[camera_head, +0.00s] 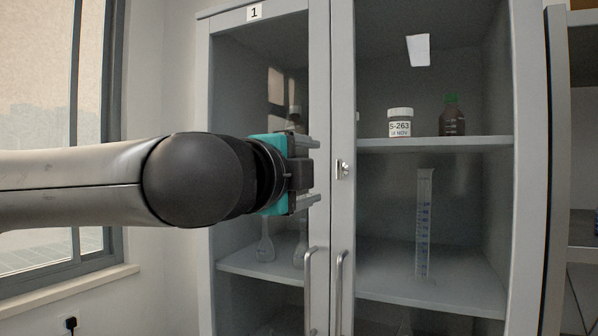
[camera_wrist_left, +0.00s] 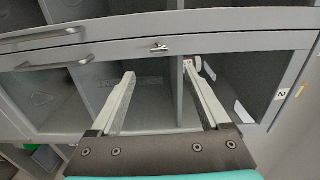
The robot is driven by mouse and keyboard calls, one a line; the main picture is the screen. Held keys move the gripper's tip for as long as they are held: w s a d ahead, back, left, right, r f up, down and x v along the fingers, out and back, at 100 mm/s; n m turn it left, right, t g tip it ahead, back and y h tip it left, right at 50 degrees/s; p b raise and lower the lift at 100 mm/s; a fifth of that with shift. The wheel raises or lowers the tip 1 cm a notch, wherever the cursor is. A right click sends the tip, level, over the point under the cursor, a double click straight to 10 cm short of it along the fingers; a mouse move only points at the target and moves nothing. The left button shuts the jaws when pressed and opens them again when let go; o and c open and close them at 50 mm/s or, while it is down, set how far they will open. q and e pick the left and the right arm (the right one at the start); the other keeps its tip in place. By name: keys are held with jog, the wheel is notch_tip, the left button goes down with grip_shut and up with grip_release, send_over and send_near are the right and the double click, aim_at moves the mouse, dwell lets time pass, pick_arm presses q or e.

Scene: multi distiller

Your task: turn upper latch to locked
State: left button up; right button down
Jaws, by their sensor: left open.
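The upper latch (camera_head: 343,169) is a small metal fitting on the frame of the right cabinet door, beside the seam between the two doors. It also shows in the left wrist view (camera_wrist_left: 158,46), just beyond the fingertips and between their lines. I cannot tell its exact turn. My left gripper (camera_head: 314,171) comes in from the left, in front of the left door, level with the latch and a little short of it. Its two fingers (camera_wrist_left: 159,70) are spread apart with nothing between them. My right gripper is not in view.
Two upright handles (camera_head: 310,290) (camera_head: 340,292) stand out below the latch. Behind the glass are a white jar (camera_head: 400,122), a brown bottle (camera_head: 452,117) and a graduated cylinder (camera_head: 423,222). A window (camera_head: 40,120) is at the left.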

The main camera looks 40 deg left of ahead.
pick_arm(q)
jog(key=shift+v, duration=1.6)
